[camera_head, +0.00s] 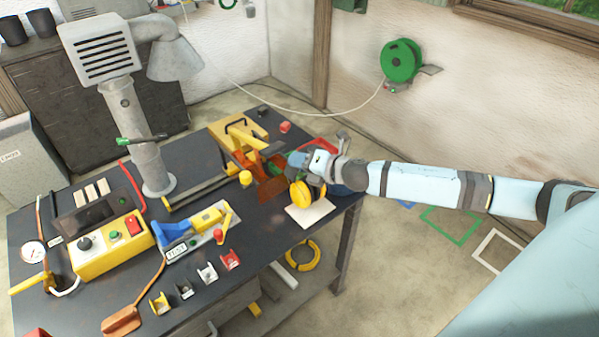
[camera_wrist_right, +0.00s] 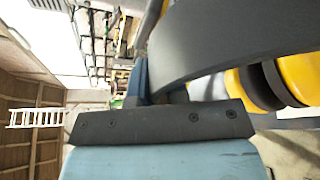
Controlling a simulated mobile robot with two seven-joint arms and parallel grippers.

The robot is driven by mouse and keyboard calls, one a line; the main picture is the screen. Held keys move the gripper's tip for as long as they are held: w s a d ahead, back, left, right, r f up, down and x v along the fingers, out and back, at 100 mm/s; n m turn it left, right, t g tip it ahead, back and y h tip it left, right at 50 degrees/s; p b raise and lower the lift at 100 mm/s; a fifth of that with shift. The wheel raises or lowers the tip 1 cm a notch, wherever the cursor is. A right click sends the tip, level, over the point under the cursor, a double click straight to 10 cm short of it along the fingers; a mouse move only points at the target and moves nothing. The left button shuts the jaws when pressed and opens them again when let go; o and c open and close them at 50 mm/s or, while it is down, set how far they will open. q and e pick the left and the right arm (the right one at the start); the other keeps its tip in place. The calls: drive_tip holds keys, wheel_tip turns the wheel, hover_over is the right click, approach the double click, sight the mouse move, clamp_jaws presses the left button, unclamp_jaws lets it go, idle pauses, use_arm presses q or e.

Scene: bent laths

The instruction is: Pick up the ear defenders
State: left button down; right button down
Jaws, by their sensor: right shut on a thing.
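The ear defenders (camera_head: 300,193) show as yellow cups at the right end of the dark workbench, above a pale square sheet (camera_head: 310,212). My right gripper (camera_head: 308,168) is at their top and shut on them. In the right wrist view, the dark headband (camera_wrist_right: 235,40) passes across close to the camera, with a yellow and black cup (camera_wrist_right: 290,80) at the right edge. The fingertips are largely hidden in both views. I cannot tell whether the cups touch the sheet. My left gripper is not in view.
A yellow tool box (camera_head: 238,135), a brown-orange bracket (camera_head: 272,185) and a red tray (camera_head: 318,147) stand close to the right gripper. A grey extraction hood (camera_head: 105,50) rises from the bench (camera_head: 195,262).

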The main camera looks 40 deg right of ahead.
wheel_tip(320, 180, up, 16)
drive_tip(key=p, duration=0.1)
drive_tip(key=s+a+f+m+t+h, duration=0.1)
drive_tip(key=s+a+f+m+h, duration=0.45)
drive_tip(key=s+a+f, duration=0.65)
drive_tip(key=w+d+r+n+g+y, duration=0.1)
drive_tip(key=w+d+r+n+y, duration=0.4)
drive_tip(key=w+d+r, duration=0.7)
drive_tip(key=shift+f+n+y, duration=0.1)
drive_tip(key=shift+n+y, duration=0.15)
